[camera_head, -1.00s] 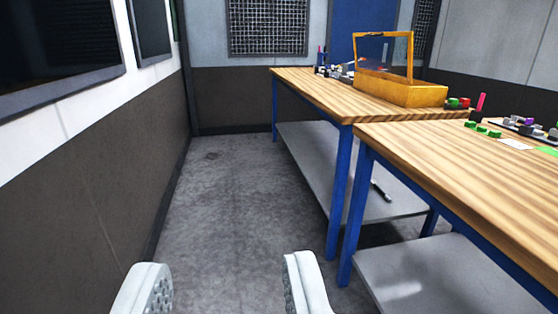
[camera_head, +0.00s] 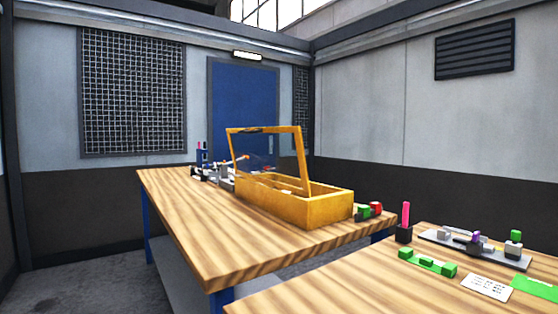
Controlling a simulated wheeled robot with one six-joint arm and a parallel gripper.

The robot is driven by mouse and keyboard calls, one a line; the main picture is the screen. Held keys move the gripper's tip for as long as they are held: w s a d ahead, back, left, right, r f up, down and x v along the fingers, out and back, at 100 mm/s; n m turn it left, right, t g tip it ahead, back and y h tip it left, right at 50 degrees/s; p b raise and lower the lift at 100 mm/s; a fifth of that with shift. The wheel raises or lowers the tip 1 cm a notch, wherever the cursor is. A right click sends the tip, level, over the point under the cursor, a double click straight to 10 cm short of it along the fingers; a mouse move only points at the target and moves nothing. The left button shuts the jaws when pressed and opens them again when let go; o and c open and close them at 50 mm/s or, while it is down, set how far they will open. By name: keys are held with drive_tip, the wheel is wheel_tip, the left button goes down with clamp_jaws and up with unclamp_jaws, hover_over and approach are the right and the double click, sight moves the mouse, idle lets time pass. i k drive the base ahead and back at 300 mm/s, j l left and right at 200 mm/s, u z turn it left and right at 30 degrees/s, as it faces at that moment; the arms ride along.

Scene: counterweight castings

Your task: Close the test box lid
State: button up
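The test box (camera_head: 310,208) is a yellow-orange open-topped box standing on the far wooden table. Its lid (camera_head: 302,160), a yellow frame around a clear pane, stands raised, tilted up from the box, with a dark piece on its top edge. Some small items seem to lie inside the box, too small to make out. My gripper is not in this view now; the box is some way ahead, beyond the near table.
The far table (camera_head: 190,225) has bare wood left and in front of the box. The near table (camera_head: 300,297) holds green blocks (camera_head: 427,262), a pink-topped holder (camera_head: 405,225) and a grey plate with parts (camera_head: 475,248).

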sight(305, 191)
drive_tip(key=i, duration=0.25)
drive_tip(key=i+j, duration=0.85)
drive_tip(key=i+l+z, duration=0.05)
drive_tip(key=i, duration=0.05)
